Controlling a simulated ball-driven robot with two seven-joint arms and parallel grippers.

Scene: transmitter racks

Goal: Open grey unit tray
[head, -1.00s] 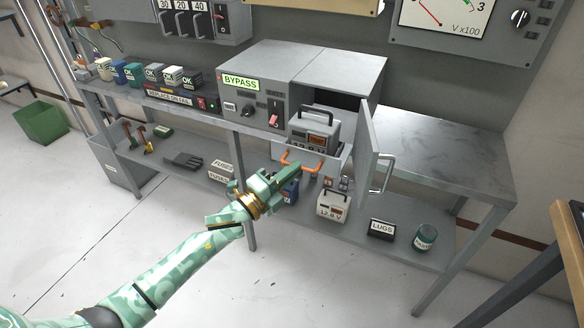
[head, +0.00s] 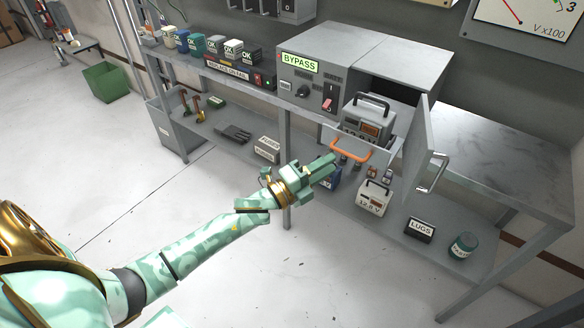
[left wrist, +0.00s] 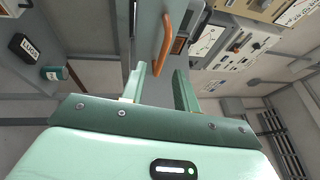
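The grey unit (head: 352,52) with the BYPASS label stands on the bench. Its tray (head: 379,150) juts out at the front, with an orange handle (head: 350,152) on its face. A grey meter box with a black handle (head: 367,122) sits in the tray opening. My left gripper (head: 331,164) is just below and in front of the handle's left end. In the left wrist view the fingers (left wrist: 161,75) are apart with nothing between them, and the orange handle (left wrist: 174,40) lies beyond their tips. My right gripper is not in view.
The unit's door (head: 420,145) stands open to the right of the tray. A white meter box (head: 373,198), a LUGS box (head: 420,229) and a teal jar (head: 463,246) are on the lower shelf. The bench top at right (head: 500,150) is clear.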

